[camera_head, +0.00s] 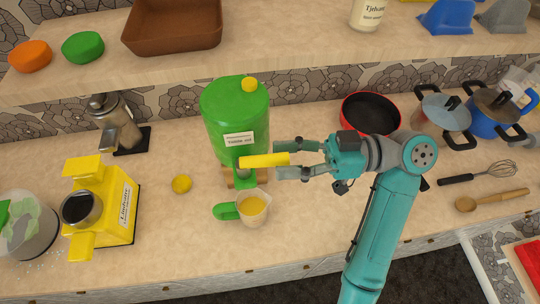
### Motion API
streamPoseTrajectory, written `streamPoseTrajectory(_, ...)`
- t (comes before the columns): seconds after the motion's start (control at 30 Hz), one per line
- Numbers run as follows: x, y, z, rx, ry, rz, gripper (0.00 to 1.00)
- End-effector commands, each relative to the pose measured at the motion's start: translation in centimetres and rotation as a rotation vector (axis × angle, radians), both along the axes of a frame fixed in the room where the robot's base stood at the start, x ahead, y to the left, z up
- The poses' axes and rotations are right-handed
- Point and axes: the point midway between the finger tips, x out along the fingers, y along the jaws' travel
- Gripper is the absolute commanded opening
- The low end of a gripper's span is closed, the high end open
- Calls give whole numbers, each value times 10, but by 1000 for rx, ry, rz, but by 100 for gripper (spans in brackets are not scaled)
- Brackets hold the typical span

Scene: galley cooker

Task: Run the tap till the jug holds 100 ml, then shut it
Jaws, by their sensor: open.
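A green drum-shaped dispenser (236,112) with a yellow cap and a white label stands mid-counter. Its yellow tap lever (262,160) points right, across the front of the drum. A clear jug (256,213) with a green handle stands just below and in front of the tap. Yellow-orange liquid shows in the jug; its level against any marks is too small to read. I cannot make out a stream from the spout. My gripper (278,160) is open at the lever's right end, one finger above and one below it in the picture; contact is unclear.
A yellow machine (102,208) and a metal pot (117,124) stand left. A red pan (369,112) and lidded pots stand right, behind a whisk (480,174). A shelf overhangs the back.

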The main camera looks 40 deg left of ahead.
Motion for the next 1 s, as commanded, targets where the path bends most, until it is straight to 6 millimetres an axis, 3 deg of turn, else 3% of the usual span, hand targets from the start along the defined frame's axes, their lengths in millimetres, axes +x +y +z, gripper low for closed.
streamPoseTrajectory(0.2,33,-32,0,-1,-1,-4,48)
streamPoseTrajectory(0.4,51,-51,0,0,0,-2,48)
streamPoseTrajectory(1.0,58,-58,0,-1,-1,0,48)
